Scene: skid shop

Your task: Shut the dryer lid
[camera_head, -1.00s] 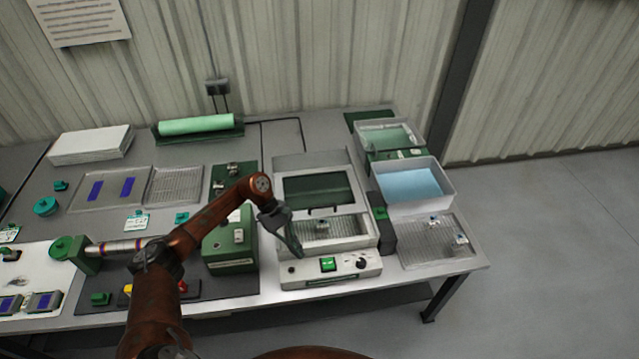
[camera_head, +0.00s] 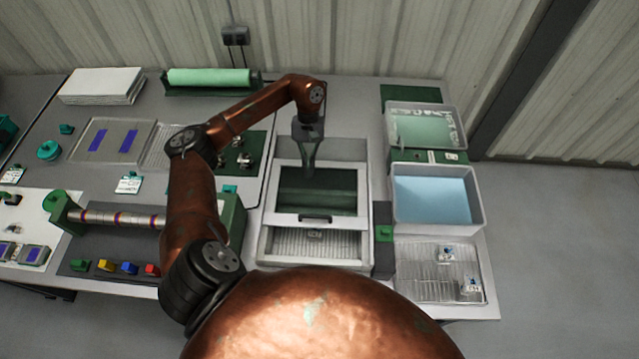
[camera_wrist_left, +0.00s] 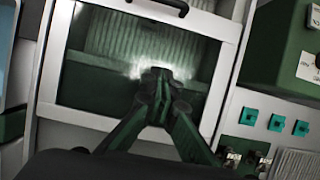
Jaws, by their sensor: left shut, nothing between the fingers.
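The dryer (camera_head: 366,248) is a pale box on the bench. Its lid (camera_head: 345,192) has a pale frame, a dark green glass pane and a dark handle (camera_head: 316,218) at the front edge. The lid stands open: below the handle the ribbed inside shows, with a small part (camera_head: 315,234) in it. My left gripper (camera_head: 308,170) is shut and empty, over the back half of the pane. In the left wrist view its fingertips (camera_wrist_left: 157,78) are in front of the glass; I cannot tell whether they touch. The dryer's front panel is hidden behind my body. My right gripper is not in view.
Right of the dryer are a clear bin (camera_head: 425,112), a bin with blue contents (camera_head: 480,210) and a wire rack (camera_head: 420,280) with small parts. Left, beneath my arm, are a green block (camera_head: 232,212) and a coil-wound rod (camera_head: 120,218). A green roll (camera_head: 208,77) lies behind.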

